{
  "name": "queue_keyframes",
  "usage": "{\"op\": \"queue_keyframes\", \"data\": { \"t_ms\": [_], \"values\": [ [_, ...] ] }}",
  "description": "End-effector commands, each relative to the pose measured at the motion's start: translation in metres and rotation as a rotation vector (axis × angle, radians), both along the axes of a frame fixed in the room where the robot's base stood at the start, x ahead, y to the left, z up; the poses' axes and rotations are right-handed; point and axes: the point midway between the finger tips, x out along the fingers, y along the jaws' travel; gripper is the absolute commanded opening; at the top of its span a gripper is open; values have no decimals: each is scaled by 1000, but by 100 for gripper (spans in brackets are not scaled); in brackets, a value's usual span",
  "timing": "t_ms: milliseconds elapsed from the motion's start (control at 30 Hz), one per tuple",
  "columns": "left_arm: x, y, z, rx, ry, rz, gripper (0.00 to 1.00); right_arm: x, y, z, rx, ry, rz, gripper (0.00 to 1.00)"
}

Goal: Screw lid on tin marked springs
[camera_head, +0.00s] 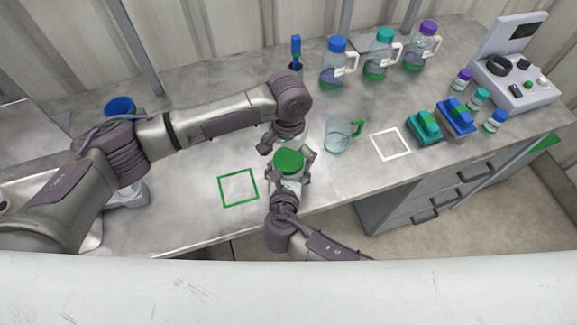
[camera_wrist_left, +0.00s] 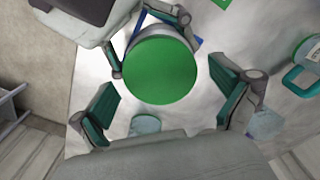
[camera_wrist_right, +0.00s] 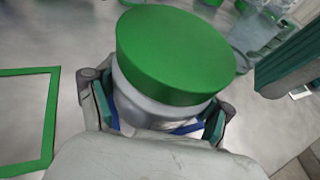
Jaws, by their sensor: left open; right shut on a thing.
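A tin with a pale body and a green lid on its top stands at the middle front of the table. The green lid (camera_head: 289,162) shows in the head view and fills the middle of the left wrist view (camera_wrist_left: 160,70). My right gripper (camera_wrist_right: 155,120) is shut on the tin's body (camera_wrist_right: 150,108) below the lid. My left gripper (camera_wrist_left: 172,98) is open above the lid, its fingers spread to either side and apart from it. The lid looks level in the right wrist view (camera_wrist_right: 175,55). The marking on the tin is hidden from me.
A green square outline (camera_head: 238,187) lies left of the tin, and a white one (camera_head: 391,143) lies to the right. A glass mug (camera_head: 338,134) with a green handle stands close right. Several bottles, small jars and a grey device (camera_head: 513,85) are farther back right.

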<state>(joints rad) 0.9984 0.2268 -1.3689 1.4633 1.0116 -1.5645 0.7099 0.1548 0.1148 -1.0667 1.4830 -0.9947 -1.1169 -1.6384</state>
Motion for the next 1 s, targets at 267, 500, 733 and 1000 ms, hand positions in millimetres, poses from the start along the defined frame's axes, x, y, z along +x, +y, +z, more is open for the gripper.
{"op": "queue_keyframes", "data": {
  "t_ms": [267,500,733,1000],
  "values": [
    [0,0,-3,0,-1,0,100,0,0,0,0,0,0,0],
    [0,0,-3,0,-1,0,70,0,0,0,0,0,0,0],
    [0,0,-3,0,-1,-5,42,0,0,0,0,0,0,0],
    [0,0,-3,0,1,-391,42,0,0,0,0,0,0,0]
  ]
}}
